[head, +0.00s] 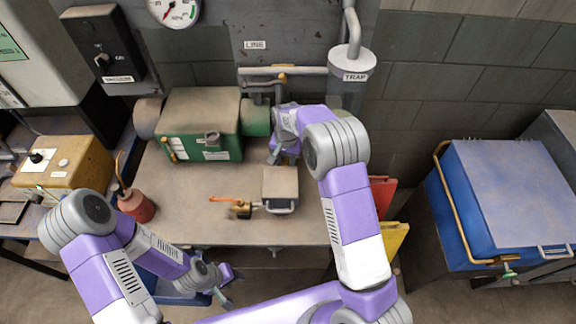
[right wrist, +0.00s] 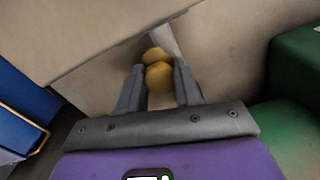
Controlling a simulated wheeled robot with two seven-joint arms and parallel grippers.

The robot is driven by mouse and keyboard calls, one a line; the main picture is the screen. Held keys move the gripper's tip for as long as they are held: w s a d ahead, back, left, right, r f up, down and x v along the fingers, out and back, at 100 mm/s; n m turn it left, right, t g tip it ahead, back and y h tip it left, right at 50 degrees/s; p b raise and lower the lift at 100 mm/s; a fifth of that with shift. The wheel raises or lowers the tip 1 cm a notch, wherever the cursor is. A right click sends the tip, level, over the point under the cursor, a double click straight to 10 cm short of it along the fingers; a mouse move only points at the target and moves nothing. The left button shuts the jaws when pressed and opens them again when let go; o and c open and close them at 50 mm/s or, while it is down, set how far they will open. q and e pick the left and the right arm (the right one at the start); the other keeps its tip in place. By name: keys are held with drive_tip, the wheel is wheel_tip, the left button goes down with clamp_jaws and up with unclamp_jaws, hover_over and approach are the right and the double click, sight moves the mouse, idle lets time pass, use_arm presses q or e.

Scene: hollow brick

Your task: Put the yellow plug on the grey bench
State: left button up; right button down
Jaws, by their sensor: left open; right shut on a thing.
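The yellow plug (right wrist: 158,76) shows in the right wrist view as a rounded, two-lobed knob between the fingers of my right gripper (right wrist: 160,85). That gripper is shut on it. In the head view my right gripper (head: 281,156) is over the back of the grey bench (head: 190,205), just right of the green machine; the plug cannot be made out there. Whether the plug touches anything is not clear. My left gripper (head: 228,284) is open and empty, low in front of the bench's front edge.
A green machine (head: 201,125) stands at the bench's back left. A small box (head: 281,184) and a brass fitting with an orange handle (head: 240,208) sit mid-bench. A red oil can (head: 136,205) is at left. A blue chest (head: 500,200) stands at right. The bench's front middle is clear.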

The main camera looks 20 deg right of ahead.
sight(284, 162)
use_arm(q)
drive_tip(key=shift+a+f+b, duration=0.1)
drive_tip(key=shift+f+b, duration=0.25)
drive_tip(key=shift+f, duration=0.5)
use_arm(e)
drive_tip(key=shift+s+a+f, duration=0.1)
drive_tip(key=shift+a+f, duration=0.1)
drive_tip(key=shift+f, duration=0.4)
drive_tip(key=shift+a+f, duration=0.15)
drive_tip(key=shift+f, duration=0.45)
drive_tip(key=shift+f, duration=0.2)
drive_tip(key=c, duration=0.8)
unclamp_jaws()
use_arm(q)
drive_tip(key=shift+f, duration=0.1)
use_arm(e)
drive_tip(key=shift+o, duration=0.2)
wheel_tip(284, 162, up, 8)
drive_tip(key=shift+f+p, duration=0.1)
drive_tip(key=shift+p, duration=0.55)
use_arm(q)
drive_tip(key=shift+r, duration=0.7)
